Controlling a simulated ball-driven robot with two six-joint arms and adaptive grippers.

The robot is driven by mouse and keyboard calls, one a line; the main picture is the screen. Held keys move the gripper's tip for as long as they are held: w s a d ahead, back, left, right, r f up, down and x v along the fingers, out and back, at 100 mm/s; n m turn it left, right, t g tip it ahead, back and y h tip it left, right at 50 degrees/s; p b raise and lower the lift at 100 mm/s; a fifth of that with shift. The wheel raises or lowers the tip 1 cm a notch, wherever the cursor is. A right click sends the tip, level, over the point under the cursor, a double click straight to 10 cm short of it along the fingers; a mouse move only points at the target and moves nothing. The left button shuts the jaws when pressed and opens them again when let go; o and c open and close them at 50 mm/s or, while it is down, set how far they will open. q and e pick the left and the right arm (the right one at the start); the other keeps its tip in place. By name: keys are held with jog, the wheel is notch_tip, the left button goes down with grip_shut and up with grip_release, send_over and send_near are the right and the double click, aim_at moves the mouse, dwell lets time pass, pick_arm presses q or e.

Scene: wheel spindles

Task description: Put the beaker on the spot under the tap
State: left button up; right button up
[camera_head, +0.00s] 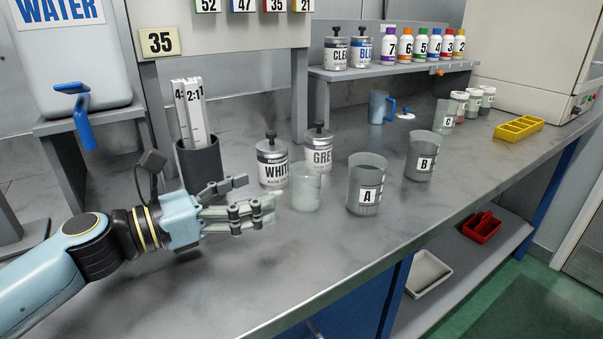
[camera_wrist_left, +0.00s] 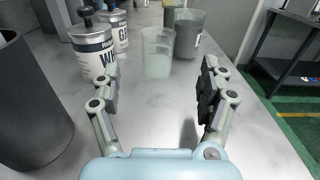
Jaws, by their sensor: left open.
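A small clear beaker (camera_head: 306,188) stands upright on the grey bench, beside the can marked GRE and left of the larger beaker A (camera_head: 366,184). It also shows in the left wrist view (camera_wrist_left: 157,52), ahead of my fingers and roughly centred between them. My left gripper (camera_head: 258,194) is open and empty, just left of the beaker and apart from it. A blue tap (camera_head: 76,105) hangs from the white WATER tank (camera_head: 75,60) at the upper left. I cannot make out a marked spot below this tap. My right gripper is not in view.
A can marked WHIT (camera_head: 272,163) and the GRE can (camera_head: 319,150) stand close behind the beaker. A dark pot (camera_head: 200,165) with white strips stands behind my left gripper. Beaker B (camera_head: 422,157) is farther right. The bench front is clear.

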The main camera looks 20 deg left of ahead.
aim_at(292, 177)
pick_arm(q)
jog(key=p+x, duration=0.1)
jog(key=x, duration=0.4)
jog(key=shift+w+d+r, duration=0.1)
jog(key=shift+w+r, duration=0.05)
jog(key=shift+w, duration=0.15)
jog(key=x, duration=0.4)
jog(key=shift+w+d+r, duration=0.1)
jog(key=shift+w, duration=0.2)
jog(key=shift+w+d, duration=0.25)
jog(key=shift+w, duration=0.05)
jog(key=c, duration=1.1)
jog(key=shift+o, duration=0.2)
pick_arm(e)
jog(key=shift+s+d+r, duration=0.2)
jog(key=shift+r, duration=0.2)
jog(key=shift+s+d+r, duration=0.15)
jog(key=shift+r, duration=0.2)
